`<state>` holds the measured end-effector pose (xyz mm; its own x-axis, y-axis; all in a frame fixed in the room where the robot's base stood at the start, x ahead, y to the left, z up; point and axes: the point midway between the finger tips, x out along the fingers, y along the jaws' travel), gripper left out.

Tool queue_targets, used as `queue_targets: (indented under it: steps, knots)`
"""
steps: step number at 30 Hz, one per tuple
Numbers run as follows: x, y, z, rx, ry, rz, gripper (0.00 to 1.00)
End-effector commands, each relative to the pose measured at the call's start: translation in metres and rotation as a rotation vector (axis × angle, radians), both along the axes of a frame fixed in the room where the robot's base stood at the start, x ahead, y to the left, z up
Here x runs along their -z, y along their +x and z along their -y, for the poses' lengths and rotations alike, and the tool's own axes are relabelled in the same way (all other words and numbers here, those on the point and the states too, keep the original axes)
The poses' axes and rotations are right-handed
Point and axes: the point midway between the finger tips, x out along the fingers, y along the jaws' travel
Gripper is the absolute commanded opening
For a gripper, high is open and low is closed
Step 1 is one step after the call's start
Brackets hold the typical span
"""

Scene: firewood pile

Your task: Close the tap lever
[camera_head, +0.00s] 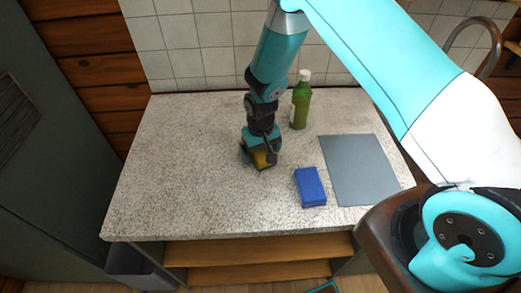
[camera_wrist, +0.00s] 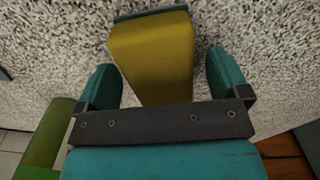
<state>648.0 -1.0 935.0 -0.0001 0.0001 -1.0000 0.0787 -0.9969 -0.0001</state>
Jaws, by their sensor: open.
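A dark curved tap (camera_head: 478,42) stands at the upper right in the head view, partly hidden by my arm. I cannot make out its lever. My gripper (camera_head: 261,155) is low over the middle of the speckled counter, well left of the tap. In the wrist view my gripper (camera_wrist: 164,75) has its two teal fingers spread apart. A yellow sponge (camera_wrist: 152,58) with a dark green edge lies between and beyond the fingers, with a gap on both sides. The sponge (camera_head: 262,158) is mostly covered by my gripper in the head view.
A green bottle (camera_head: 300,105) with a white cap stands close right of my gripper. A blue box (camera_head: 310,187) and a grey mat (camera_head: 358,170) lie to the right. The counter's left side (camera_head: 170,165) is clear.

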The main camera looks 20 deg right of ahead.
Motion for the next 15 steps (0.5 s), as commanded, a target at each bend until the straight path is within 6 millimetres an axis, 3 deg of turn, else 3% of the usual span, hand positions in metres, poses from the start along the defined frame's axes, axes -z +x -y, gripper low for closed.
queue_targets:
  steps: [7, 14, 15]
  knots:
    - [0.0022, 0.0001, 0.0000, 0.000, 0.000, 0.000, 0.94]
    - [0.0019, 0.0000, 0.0000, 0.000, 0.000, 0.000, 0.41]
    - [0.0019, 0.0000, 0.0000, 0.000, 0.000, 0.000, 0.41]
